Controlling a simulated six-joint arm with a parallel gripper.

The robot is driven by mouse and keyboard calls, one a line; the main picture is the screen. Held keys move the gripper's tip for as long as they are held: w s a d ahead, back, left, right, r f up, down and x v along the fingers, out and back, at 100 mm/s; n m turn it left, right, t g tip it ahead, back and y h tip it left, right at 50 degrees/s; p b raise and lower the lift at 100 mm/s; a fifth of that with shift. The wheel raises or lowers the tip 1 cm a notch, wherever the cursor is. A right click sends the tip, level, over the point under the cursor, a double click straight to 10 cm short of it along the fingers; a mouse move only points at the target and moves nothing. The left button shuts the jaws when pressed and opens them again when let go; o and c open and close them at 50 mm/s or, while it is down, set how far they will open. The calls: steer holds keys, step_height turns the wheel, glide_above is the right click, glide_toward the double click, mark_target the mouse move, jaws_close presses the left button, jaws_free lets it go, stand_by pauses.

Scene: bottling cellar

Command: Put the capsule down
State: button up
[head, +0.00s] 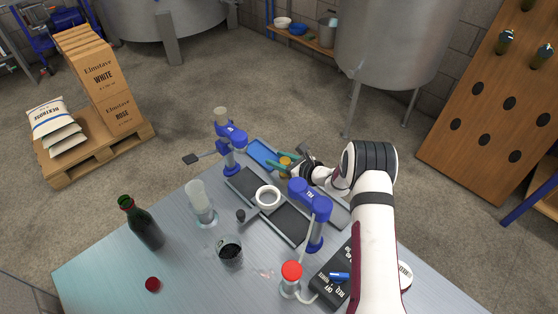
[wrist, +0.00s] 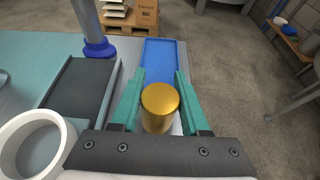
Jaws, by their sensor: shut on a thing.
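A gold capsule (wrist: 160,106) is between the green fingers of my gripper (wrist: 160,98) in the wrist view, with its closed round top toward the camera. My gripper is shut on it. In the head view the gold capsule (head: 285,166) shows small between the green fingers of my gripper (head: 284,162), at the far side of the table. A blue tray (wrist: 160,62) lies just beyond the fingers in the wrist view; it also shows in the head view (head: 262,153), left of my gripper. What lies directly under the capsule is mostly hidden.
A white ring (head: 268,197) stands between dark conveyor pads (head: 291,224) and two blue posts (head: 310,197).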

steer(key=shift+f, duration=0.25)
steer(key=shift+f, duration=0.1)
steer(key=o, duration=0.7)
steer(key=shift+s+d+r, duration=0.2)
steer(key=shift+d+r, duration=0.05)
steer(key=v, duration=1.1)
steer(key=shift+s+d, duration=0.2)
